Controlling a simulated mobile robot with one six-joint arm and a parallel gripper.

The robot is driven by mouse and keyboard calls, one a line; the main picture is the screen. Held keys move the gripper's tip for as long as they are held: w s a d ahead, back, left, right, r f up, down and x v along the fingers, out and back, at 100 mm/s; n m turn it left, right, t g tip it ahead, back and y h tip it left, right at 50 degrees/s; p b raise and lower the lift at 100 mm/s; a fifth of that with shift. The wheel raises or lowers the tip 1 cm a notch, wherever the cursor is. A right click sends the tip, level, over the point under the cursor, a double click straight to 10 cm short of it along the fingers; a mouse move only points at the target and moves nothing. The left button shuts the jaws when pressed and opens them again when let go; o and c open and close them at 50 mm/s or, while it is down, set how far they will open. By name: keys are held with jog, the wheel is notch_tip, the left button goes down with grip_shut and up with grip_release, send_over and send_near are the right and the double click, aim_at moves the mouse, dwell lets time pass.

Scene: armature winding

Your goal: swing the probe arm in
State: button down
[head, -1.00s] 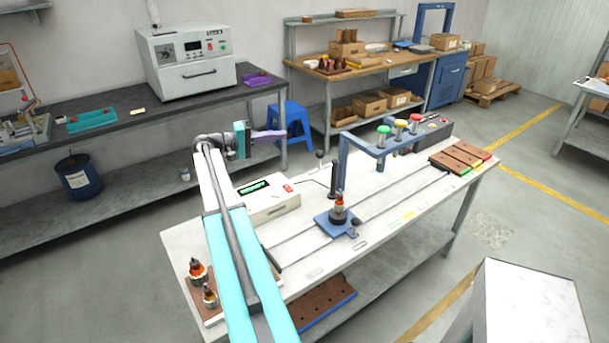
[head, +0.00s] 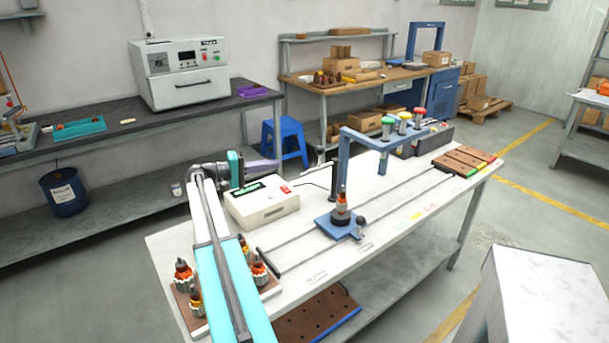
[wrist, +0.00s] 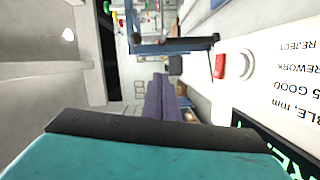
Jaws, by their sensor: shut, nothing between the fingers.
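The probe arm shows as a thin rod with a small dark knob (head: 320,150), beside a black post (head: 334,180) behind the armature stand. The rod points left and back, away from the armature. An armature (head: 342,203) with an orange winding stands upright on the blue stand (head: 335,229). My gripper (head: 278,165) is left of the probe arm, behind and just above the tester (head: 262,203), apart from both. Its purple fingers are together and empty, also in the wrist view (wrist: 160,85).
A blue gantry (head: 365,137) with green, yellow and red-topped parts stands behind the stand. Rails run along the white table (head: 400,205). Several armatures (head: 185,275) stand on a brown board at front left. Brown trays (head: 462,161) lie at the far right.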

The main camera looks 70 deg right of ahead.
dwell(0.4)
jog(key=s+d+f+p, duration=0.1)
jog(key=s+d+p, duration=0.2)
jog(key=s, duration=0.7)
jog(key=shift+s+d+f+p, duration=0.15)
jog(key=shift+s+d+p, duration=0.2)
jog(key=shift+d, duration=0.55)
jog(key=shift+w+a+t+h, duration=0.2)
jog(key=shift+a+t+h, duration=0.1)
